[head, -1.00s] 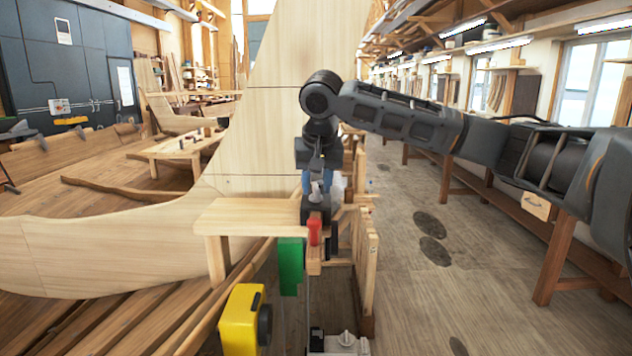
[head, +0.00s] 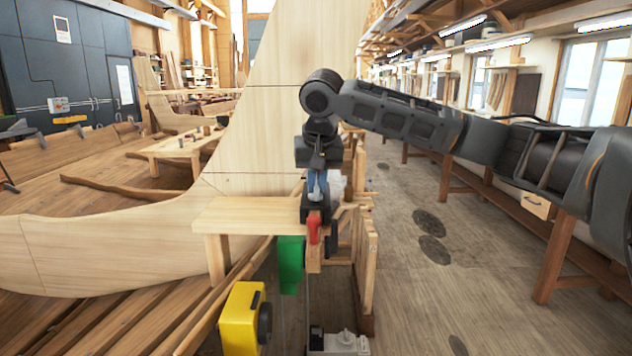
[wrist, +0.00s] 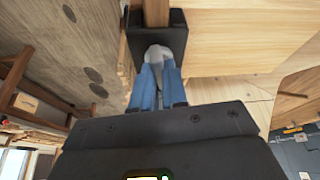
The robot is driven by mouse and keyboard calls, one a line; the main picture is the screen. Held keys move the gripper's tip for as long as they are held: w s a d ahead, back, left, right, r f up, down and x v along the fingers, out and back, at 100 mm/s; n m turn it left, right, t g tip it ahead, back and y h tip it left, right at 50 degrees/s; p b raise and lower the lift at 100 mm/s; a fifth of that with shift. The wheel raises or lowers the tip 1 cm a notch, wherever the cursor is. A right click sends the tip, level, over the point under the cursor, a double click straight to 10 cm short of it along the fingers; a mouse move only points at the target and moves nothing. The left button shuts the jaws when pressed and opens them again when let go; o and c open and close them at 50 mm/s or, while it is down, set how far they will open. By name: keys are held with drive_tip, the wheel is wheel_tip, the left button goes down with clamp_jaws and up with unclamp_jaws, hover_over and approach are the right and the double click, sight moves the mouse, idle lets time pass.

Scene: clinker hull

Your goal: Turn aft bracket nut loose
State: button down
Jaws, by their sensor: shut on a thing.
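My gripper (head: 317,188) points down at the end of the bench plank, its blue fingers shut. In the wrist view my gripper (wrist: 158,84) is closed around a pale grey nut (wrist: 158,54), its rounded top showing between and beyond the fingertips. The nut sits against a black bracket (wrist: 178,32) fixed around a wooden post. I cannot tell how far the nut has turned.
A pale wooden hull piece (head: 270,130) rises just behind and left. Clear floor lies to the right.

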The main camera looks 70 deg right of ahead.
drive_tip(key=shift+n, duration=0.3)
drive_tip(key=n, duration=0.2)
drive_tip(key=n+t+y, duration=0.1)
drive_tip(key=n, duration=0.1)
drive_tip(key=shift+s+d+y+p, duration=0.1)
drive_tip(key=shift+y+p, duration=0.2)
drive_tip(key=n+t+y, duration=0.1)
drive_tip(key=n, duration=0.3)
drive_tip(key=shift+s+d, duration=0.1)
drive_tip(key=shift+d, duration=0.05)
drive_tip(key=shift+n+y+p, duration=0.3)
drive_tip(key=shift+n, duration=0.1)
drive_tip(key=c, duration=1.2)
unclamp_jaws()
drive_tip(key=shift+o, duration=0.2)
drive_tip(key=v, duration=0.7)
drive_tip(key=shift+r+b, duration=0.35)
drive_tip(key=shift+b, duration=0.1)
drive_tip(key=shift+s, duration=0.15)
